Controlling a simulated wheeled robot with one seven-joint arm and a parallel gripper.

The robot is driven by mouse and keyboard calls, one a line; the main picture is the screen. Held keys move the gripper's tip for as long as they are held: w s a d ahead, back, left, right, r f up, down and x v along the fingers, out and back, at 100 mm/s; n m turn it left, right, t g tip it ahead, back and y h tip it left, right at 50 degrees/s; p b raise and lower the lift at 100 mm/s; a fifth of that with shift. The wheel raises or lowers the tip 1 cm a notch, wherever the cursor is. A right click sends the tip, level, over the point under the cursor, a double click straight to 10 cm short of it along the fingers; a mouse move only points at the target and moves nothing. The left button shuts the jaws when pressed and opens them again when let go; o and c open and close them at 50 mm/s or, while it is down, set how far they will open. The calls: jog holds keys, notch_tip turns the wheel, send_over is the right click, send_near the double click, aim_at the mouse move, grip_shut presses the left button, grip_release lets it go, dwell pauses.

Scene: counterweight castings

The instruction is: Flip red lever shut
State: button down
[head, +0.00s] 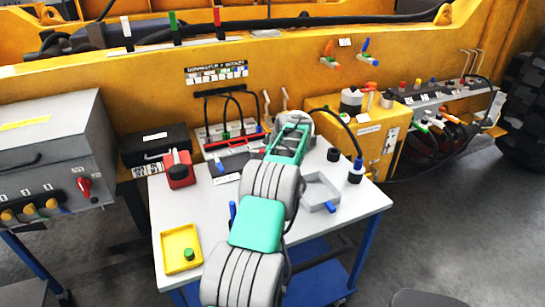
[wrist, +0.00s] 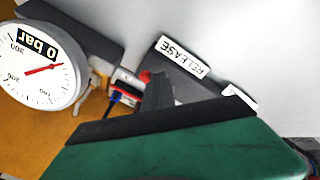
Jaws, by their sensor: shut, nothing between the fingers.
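My gripper (head: 288,143) is over the back of the white table in the head view, beside a round grey gauge. In the wrist view the dark fingers (wrist: 157,92) are together and empty. A small red part (wrist: 145,76) shows just at the fingertips, beside a dark block labelled RELEASE (wrist: 183,56); most of it is hidden, so I cannot tell if it is the lever or if I touch it. In the head view other red pieces are an upright red handle (head: 217,19) on the yellow frame and a red-orange handle (head: 327,50) on the yellow panel.
The gauge (wrist: 40,63) reads near 0 bar, close left of the fingers. The white table (head: 225,262) bears a red box (head: 180,172), a yellow tray (head: 166,250) and a grey tray (head: 309,190). A grey cabinet (head: 55,140) stands left.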

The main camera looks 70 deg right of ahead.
jog(key=shift+d+r+p, duration=0.2)
jog(key=shift+d+p, duration=1.1)
jog(key=shift+d, duration=0.2)
jog(key=shift+d+r, duration=0.15)
jog(key=shift+s, duration=0.1)
jog(key=b, duration=0.1)
jog(key=f+b, duration=0.1)
jog(key=shift+s+a+b, duration=0.25)
jog(key=shift+b, duration=0.1)
jog(key=a+b, duration=0.1)
jog(key=b, duration=0.2)
jog(key=s+a+b, duration=0.1)
jog(key=a+b, duration=0.1)
jog(key=b, duration=0.1)
jog(key=shift+s+a+f, duration=0.1)
jog(key=shift+s+f, duration=0.05)
jog(key=shift+f, duration=0.05)
jog(key=s+a+r+p, duration=0.1)
jog(key=s+a+r, duration=0.1)
jog(key=s+r, duration=0.3)
notch_tip(320, 180, up, 4)
jog(key=shift+s+p, duration=0.35)
jog(key=shift+p, duration=0.05)
